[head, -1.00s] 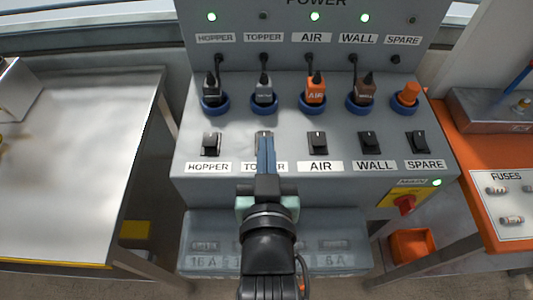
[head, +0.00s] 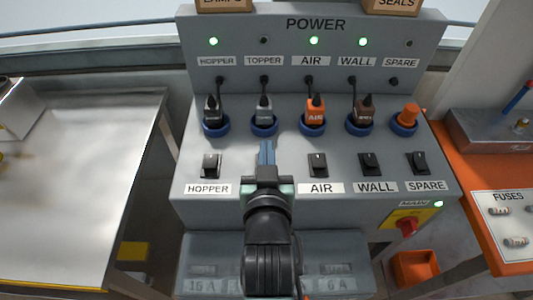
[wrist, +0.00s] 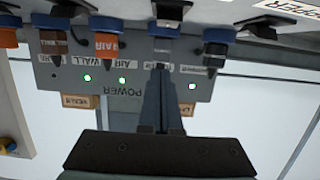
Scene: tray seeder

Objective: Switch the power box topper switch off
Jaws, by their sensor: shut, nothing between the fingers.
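The grey power box (head: 315,60) stands ahead with a row of black rocker switches. The topper switch and its label are hidden behind my gripper in the head view. A dark block at the top of the wrist view is probably the topper switch (wrist: 172,10). My gripper (head: 266,150) is shut and empty, in front of the topper column, its tips just below the grey topper plug (head: 264,105). Contact with the box cannot be told. The topper lamp (head: 264,40) is dark; the hopper, air and wall lamps are lit green.
The hopper switch (head: 211,165) and the air switch (head: 318,165) flank my gripper. Plugs with cables stand above. A red main knob (head: 406,226) is at the lower right. A metal table (head: 75,180) stands left, an orange bench (head: 460,155) right.

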